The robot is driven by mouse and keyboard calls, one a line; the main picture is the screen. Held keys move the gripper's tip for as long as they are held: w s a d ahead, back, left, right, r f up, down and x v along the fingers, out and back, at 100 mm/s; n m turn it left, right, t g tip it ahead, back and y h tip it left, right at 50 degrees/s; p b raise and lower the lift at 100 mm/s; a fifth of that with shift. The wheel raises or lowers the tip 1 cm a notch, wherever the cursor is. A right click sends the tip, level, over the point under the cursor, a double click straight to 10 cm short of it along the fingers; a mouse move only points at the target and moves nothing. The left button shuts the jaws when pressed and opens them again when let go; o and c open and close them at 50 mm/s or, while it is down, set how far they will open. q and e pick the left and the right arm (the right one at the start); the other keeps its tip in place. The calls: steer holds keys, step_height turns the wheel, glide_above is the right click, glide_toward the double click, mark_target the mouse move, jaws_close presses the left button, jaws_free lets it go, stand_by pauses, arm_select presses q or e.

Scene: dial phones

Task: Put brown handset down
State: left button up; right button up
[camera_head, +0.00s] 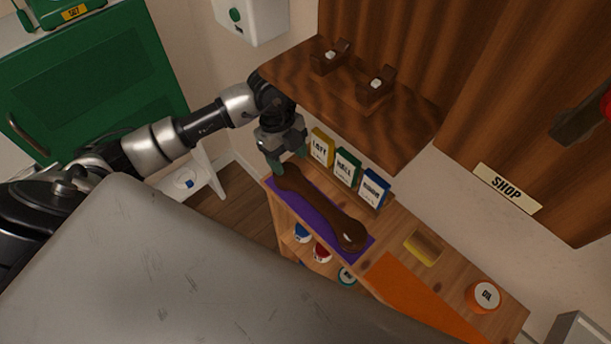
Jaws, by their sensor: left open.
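The brown handset (316,205) lies lengthwise over a purple mat (287,208) on a wooden shelf top. My left gripper (287,165) is open at the far left end of the handset, with its fingers close to that end. I cannot tell if the fingers touch it. A brown wooden cradle with two posts (376,88) stands empty on the dark wooden board above. My right gripper is not in view.
Yellow, green and blue boxes (346,167) stand behind the mat. A SHOP sign (507,188) is on the wall. Jars sit on the shelf below.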

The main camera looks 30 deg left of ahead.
arm_select(q)
steer(key=shift+w+a, duration=0.35)
steer(key=shift+a, duration=0.35)
steer(key=shift+w+a, duration=0.3)
steer(key=shift+a, duration=0.4)
